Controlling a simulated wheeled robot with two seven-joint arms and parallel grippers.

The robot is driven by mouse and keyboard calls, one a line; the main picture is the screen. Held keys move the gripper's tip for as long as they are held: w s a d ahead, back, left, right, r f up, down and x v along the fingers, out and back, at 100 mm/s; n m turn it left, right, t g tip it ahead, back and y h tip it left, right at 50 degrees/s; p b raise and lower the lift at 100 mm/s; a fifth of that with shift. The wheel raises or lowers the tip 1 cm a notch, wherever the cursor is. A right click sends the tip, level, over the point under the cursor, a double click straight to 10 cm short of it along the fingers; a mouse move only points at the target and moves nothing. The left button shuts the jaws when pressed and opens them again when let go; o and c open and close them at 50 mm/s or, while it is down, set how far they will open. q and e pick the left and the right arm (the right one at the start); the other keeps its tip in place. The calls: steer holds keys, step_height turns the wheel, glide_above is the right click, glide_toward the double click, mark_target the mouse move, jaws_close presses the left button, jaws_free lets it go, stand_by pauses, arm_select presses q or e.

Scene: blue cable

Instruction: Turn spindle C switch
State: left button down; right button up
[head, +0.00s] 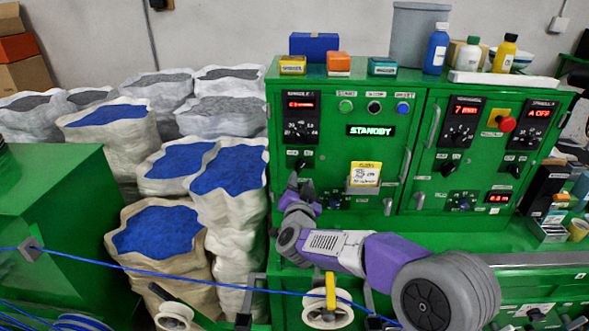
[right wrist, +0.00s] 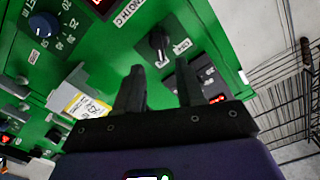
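The spindle C switch is a black rotary knob (head: 300,164) low on the left panel of the green cabinet, below a black display unit with red digits (head: 300,105). In the right wrist view the knob (right wrist: 158,42) shows with small white labels beside it. My right gripper (head: 300,182) is just below the knob in the head view. In the right wrist view its two dark fingers (right wrist: 158,80) are apart with nothing between them, pointing toward the knob, which appears beyond the fingertips. Contact is not visible. My left gripper is not in view.
A blue cable (head: 180,272) runs across the front. Sacks of blue pellets (head: 228,170) stand left of the cabinet. Bottles (head: 437,48) and small boxes (head: 338,64) stand on top.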

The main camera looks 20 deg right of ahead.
mark_target(302, 167)
steer(key=shift+p+x, duration=0.35)
steer(key=shift+x, duration=3.25)
steer(key=shift+d+r, duration=0.1)
jaws_close()
